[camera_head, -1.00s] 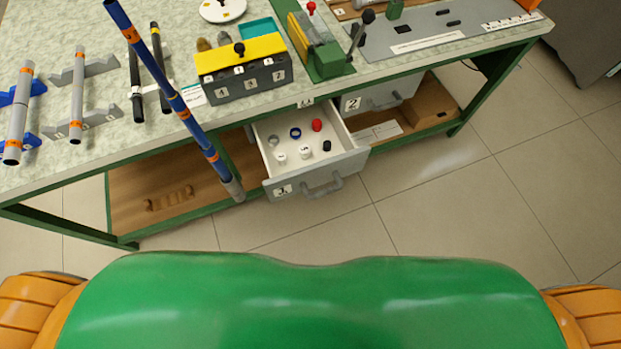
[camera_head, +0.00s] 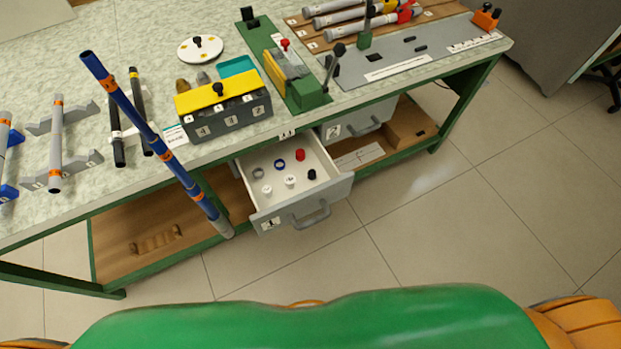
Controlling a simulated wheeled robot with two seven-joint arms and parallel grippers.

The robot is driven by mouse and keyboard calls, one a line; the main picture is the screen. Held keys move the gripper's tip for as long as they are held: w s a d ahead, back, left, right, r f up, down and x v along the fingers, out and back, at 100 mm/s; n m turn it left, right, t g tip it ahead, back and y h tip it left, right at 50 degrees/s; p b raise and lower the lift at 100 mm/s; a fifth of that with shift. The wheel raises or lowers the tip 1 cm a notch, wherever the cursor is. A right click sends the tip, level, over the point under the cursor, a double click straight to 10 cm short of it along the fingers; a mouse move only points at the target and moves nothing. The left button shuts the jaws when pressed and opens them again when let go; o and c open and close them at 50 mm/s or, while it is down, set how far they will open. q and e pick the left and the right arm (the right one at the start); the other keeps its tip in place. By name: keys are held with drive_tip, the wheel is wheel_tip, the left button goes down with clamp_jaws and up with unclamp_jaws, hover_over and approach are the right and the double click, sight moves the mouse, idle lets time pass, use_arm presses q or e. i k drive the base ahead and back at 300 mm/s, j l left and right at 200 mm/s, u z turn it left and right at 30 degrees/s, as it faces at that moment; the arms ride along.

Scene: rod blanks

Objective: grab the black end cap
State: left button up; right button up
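The black end cap (camera_head: 312,174) is a small dark piece lying in the open drawer (camera_head: 272,216), near its front right. A red cap (camera_head: 300,154), a blue ring (camera_head: 279,164), a grey ring (camera_head: 258,173) and two white caps (camera_head: 290,181) lie around it in the drawer, apart from it. Neither of my grippers shows in the head view.
The drawer juts out from under the workbench (camera_head: 60,222). A long blue rod (camera_head: 150,135) leans across the bench's front edge, left of the drawer. A yellow-topped box (camera_head: 222,105) stands on the bench above the drawer. The tiled floor (camera_head: 420,230) in front is clear.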

sight(312, 173)
drive_tip(key=i+l+u, duration=0.1)
drive_tip(key=l+u, duration=0.3)
drive_tip(key=l, duration=0.5)
drive_tip(key=l+u, duration=0.4)
drive_tip(key=l, duration=0.5)
